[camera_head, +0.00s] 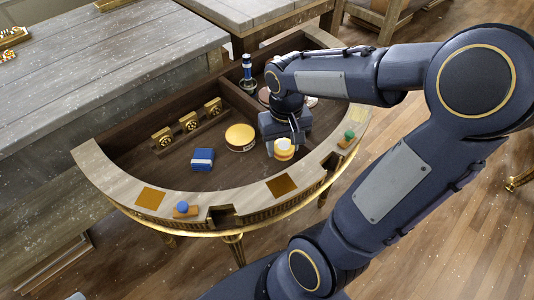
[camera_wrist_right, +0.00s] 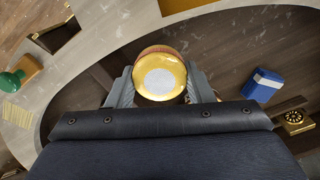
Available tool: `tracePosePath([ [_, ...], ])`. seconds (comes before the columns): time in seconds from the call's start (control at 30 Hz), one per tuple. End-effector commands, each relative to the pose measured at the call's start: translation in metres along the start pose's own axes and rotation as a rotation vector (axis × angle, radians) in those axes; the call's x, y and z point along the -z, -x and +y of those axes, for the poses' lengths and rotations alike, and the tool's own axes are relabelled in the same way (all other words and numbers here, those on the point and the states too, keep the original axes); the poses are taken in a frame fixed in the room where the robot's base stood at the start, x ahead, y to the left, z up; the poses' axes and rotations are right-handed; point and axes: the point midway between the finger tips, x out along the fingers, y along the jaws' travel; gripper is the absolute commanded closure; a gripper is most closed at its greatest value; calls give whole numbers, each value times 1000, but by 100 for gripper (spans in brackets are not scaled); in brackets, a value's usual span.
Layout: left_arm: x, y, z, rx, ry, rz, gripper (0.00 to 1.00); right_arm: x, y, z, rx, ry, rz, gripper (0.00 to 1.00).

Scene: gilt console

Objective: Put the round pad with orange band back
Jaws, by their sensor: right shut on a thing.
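The round pad with orange band (camera_head: 284,149) is pale and yellow with orange at its side, in the front right of the console's well. My right gripper (camera_head: 285,141) is shut on it from above. In the right wrist view the pad (camera_wrist_right: 160,78) shows a gold face with a whitish round centre, and it sits between the two grey fingers of the right gripper (camera_wrist_right: 161,88). I cannot tell whether the pad touches the floor of the well. My left gripper is not in view.
A larger yellow round box (camera_head: 240,138) stands left of the held pad, and a blue box (camera_head: 202,159) lies farther left. Gold blocks (camera_head: 189,122) stand in a row behind. A blue-and-white bottle (camera_head: 247,72) stands at the back. The curved console rim (camera_head: 235,191) bounds the front.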

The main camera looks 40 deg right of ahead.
Motion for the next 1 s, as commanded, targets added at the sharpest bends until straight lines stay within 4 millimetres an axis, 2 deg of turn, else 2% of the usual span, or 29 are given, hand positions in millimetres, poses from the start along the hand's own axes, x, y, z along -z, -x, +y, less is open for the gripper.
tracePosePath([
  [0.03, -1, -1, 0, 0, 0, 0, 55, 12, -8, -5, -1, 3, -4, 74],
  [0.1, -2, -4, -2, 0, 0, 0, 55, 23, -23, -10, -2, 2, -6, 74],
  [0.33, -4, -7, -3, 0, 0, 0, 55, 50, -54, -20, 0, 0, 0, 74],
  [0.57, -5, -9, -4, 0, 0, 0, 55, 59, -67, -23, 0, 1, 0, 74],
  [0.77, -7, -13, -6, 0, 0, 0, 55, 59, -95, -23, 0, 1, -1, 74],
  [1.0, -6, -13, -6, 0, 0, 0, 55, 59, -96, -23, 0, 0, 2, 74],
])
